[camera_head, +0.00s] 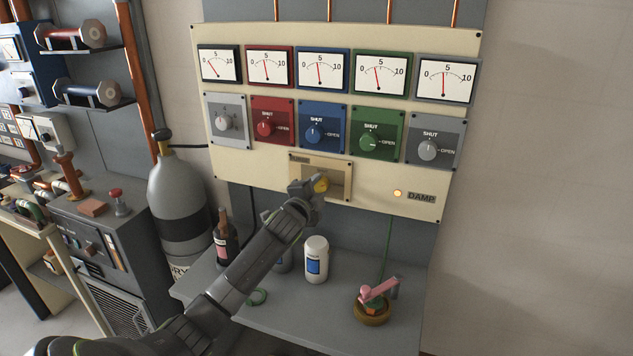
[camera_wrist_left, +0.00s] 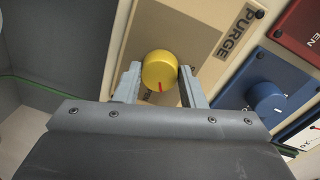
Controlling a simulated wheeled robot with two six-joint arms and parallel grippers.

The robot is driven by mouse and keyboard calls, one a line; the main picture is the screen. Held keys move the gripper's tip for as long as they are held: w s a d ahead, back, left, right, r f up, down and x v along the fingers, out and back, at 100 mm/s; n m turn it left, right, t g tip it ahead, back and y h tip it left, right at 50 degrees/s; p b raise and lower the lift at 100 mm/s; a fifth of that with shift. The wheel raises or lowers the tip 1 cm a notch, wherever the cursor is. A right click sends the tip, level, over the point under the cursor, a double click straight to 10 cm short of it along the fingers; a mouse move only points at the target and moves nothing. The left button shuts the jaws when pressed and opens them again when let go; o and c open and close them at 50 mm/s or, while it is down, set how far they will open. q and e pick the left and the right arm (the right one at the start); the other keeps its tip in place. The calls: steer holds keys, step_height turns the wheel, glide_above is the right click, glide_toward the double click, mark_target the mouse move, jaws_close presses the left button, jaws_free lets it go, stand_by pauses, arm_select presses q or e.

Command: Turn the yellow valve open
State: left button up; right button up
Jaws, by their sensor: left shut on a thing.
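The yellow valve (camera_head: 321,185) is a round knob on the tan plate at the bottom middle of the cream panel. In the left wrist view the yellow valve (camera_wrist_left: 160,71) carries a red pointer mark, and the plate beside it reads PURGE. My left gripper (camera_head: 317,187) reaches up from the lower left and is shut on the yellow valve. In the left wrist view its two grey fingers (camera_wrist_left: 161,84) stand on either side of the knob. In the head view the gripper hides part of the plate and its lettering. My right gripper is not in view.
Above the valve is a row of knobs, including red (camera_head: 264,129), blue (camera_head: 314,136) and green (camera_head: 369,143), with gauges over them. Below, a shelf (camera_head: 310,310) holds bottles and a pink-handled part (camera_head: 378,290).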

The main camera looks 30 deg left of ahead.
arm_select(q)
steer(key=m+p, duration=0.2)
steer(key=m, duration=0.1)
steer(key=shift+r+m+p, duration=0.1)
steer(key=shift+m+p, duration=0.85)
steer(key=shift+m, duration=0.25)
steer(key=shift+y, duration=0.3)
steer(key=o, duration=1)
steer(key=shift+d, duration=0.1)
steer(key=b+v, duration=0.4)
steer(key=v, duration=1.3)
steer(key=shift+s, duration=0.2)
